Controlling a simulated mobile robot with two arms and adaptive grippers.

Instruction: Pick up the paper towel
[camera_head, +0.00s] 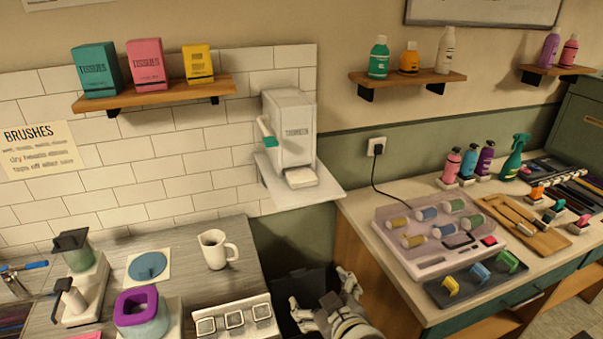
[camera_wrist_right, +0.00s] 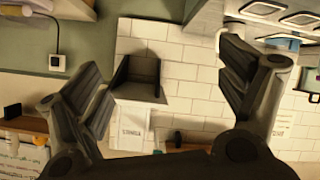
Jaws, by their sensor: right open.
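In the right wrist view, the open right gripper (camera_wrist_right: 165,72) frames the tiled wall, and the dispenser (camera_wrist_right: 131,126) appears upside down beyond the shelf's underside. The paper towel cannot be made out there. My left gripper is out of view.
A white jug (camera_head: 218,250) stands on the left counter, near a purple-rimmed container (camera_head: 141,306) and a white tray (camera_head: 233,318). The right counter holds a roller tray (camera_head: 440,230) and bottles. A cable (camera_head: 374,180) hangs from the wall socket. Air before the shelf is clear.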

